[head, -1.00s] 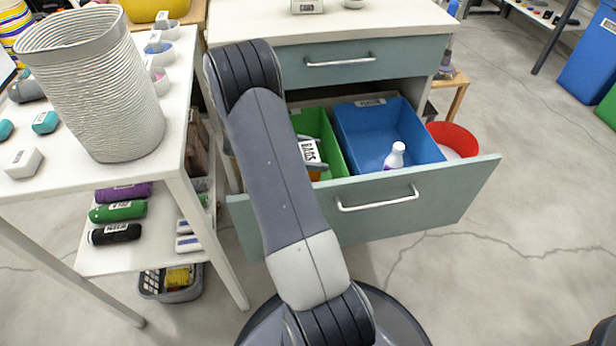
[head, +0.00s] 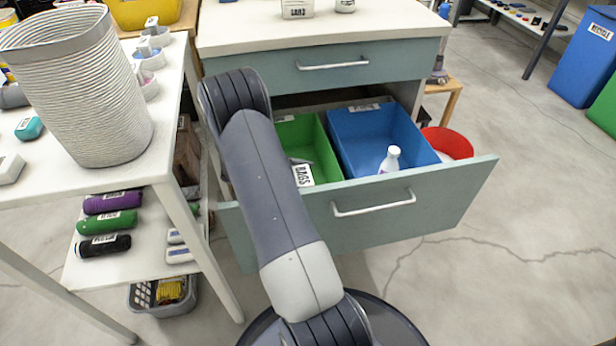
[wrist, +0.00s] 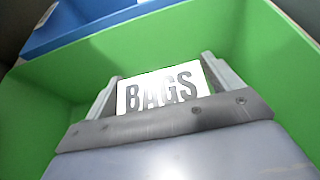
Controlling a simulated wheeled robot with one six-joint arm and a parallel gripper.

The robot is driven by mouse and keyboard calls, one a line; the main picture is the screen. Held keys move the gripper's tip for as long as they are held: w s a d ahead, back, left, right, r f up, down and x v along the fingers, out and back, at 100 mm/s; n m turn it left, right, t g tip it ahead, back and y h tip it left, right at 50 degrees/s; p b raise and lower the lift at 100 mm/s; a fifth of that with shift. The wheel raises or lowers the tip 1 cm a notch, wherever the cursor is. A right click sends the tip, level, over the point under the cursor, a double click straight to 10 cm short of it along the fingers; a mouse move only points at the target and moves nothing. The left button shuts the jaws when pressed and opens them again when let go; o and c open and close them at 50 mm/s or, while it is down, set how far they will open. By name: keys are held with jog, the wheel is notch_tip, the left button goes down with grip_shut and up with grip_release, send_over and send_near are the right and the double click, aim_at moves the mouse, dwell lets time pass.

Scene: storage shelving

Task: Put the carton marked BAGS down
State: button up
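The carton marked BAGS (wrist: 160,92) shows its white label between the two fingers of my gripper (wrist: 165,90) in the wrist view. The fingers are against its sides, with no clear gap. In the head view the carton's label (head: 303,175) shows at the front of the green bin (head: 322,150), just behind the drawer front. The green bin's walls (wrist: 75,75) surround the gripper in the wrist view. My arm hides most of the gripper in the head view. The carton's underside is hidden, so I cannot tell whether it touches the bin floor.
The open drawer (head: 370,210) also holds a blue bin (head: 365,140) with a white bottle (head: 390,160) in it. A red bucket (head: 455,143) stands right of the drawer. A white table (head: 120,170) with a ribbed basket (head: 85,85) stands at the left.

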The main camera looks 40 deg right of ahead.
jog(key=shift+o, duration=1.1)
jog(key=shift+r, duration=0.2)
jog(key=p+v, duration=0.2)
jog(key=v, duration=0.4)
jog(key=shift+w+a+r, duration=0.1)
jog(key=shift+a+r, duration=0.05)
jog(key=shift+w+a+r, duration=0.15)
jog(key=shift+w+a, duration=0.1)
jog(key=shift+a, duration=0.25)
jog(key=shift+c, duration=0.4)
